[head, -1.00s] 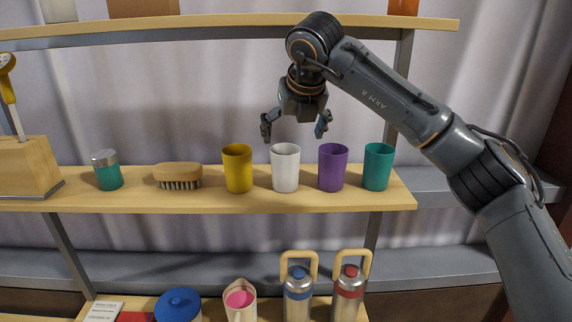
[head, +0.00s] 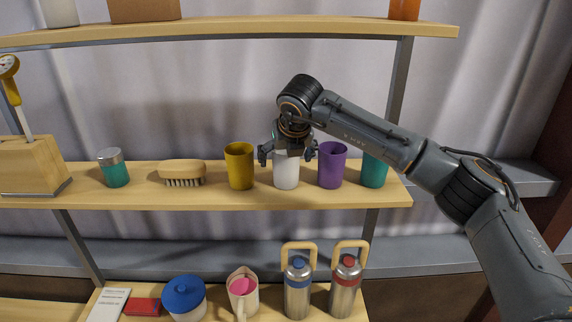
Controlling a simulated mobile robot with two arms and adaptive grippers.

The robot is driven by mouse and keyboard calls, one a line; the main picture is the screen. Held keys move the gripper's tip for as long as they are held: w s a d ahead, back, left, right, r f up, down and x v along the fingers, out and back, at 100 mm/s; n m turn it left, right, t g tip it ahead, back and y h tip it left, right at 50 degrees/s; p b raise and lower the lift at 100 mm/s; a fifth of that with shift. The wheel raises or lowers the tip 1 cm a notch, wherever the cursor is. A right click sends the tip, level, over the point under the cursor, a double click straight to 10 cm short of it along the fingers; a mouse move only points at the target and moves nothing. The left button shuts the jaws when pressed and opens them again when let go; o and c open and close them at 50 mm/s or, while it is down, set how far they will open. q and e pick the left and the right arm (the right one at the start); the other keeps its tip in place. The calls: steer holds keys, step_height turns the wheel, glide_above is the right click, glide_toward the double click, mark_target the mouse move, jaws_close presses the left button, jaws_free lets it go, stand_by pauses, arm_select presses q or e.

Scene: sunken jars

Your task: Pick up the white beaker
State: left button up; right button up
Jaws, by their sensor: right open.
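The white beaker (head: 286,172) stands upright on the middle wooden shelf, between a yellow beaker (head: 239,166) on its left and a purple beaker (head: 332,165) on its right. My right gripper (head: 287,156) is over the white beaker's top, with its fingers spread and pointing down, one on each side. It hides the beaker's rim. I cannot tell whether the fingers touch the beaker. The right gripper is open. My left gripper is not in view.
A teal beaker (head: 374,170) stands at the right, partly behind my arm. A brush (head: 183,172) and a teal jar (head: 113,167) stand left on the middle shelf (head: 220,199). The upper shelf (head: 230,32) runs above. Flasks and jars stand below.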

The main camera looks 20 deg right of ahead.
steer(key=c, duration=1.3)
steer(key=shift+o, duration=0.2)
